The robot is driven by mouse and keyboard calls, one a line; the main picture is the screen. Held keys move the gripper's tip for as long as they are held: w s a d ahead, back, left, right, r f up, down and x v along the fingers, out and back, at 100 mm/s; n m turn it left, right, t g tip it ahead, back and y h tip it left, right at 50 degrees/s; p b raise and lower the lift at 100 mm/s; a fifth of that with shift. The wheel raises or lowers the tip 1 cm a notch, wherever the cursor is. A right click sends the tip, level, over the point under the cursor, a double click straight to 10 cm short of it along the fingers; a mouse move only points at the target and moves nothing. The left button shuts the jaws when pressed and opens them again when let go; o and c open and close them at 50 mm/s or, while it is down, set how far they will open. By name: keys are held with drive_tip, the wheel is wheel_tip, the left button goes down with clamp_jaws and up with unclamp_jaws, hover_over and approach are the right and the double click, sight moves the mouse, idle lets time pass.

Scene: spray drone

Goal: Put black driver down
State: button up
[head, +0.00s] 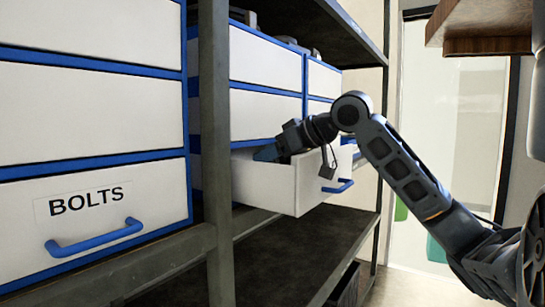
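My gripper (286,143) is at an open white drawer (290,190) of the blue-framed cabinet, over the left part of its opening. My arm comes in from the lower right, bends above the drawer and points left. The gripper's fingers are small and dark here, so I cannot tell whether they are open or shut. A small blue patch (267,153) shows by the gripper at the drawer's edge; I cannot tell what it is. I cannot make out the black driver. The drawer's inside is mostly hidden by its walls and my arm.
A grey shelf post (215,150) stands before the cabinet. A lower shelf (300,250) looks mostly bare. A wooden board edge (485,30) juts in at the upper right.

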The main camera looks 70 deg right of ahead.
drive_tip(key=shift+r, duration=0.2)
drive_tip(key=v, duration=1.2)
drive_tip(key=shift+f, duration=0.15)
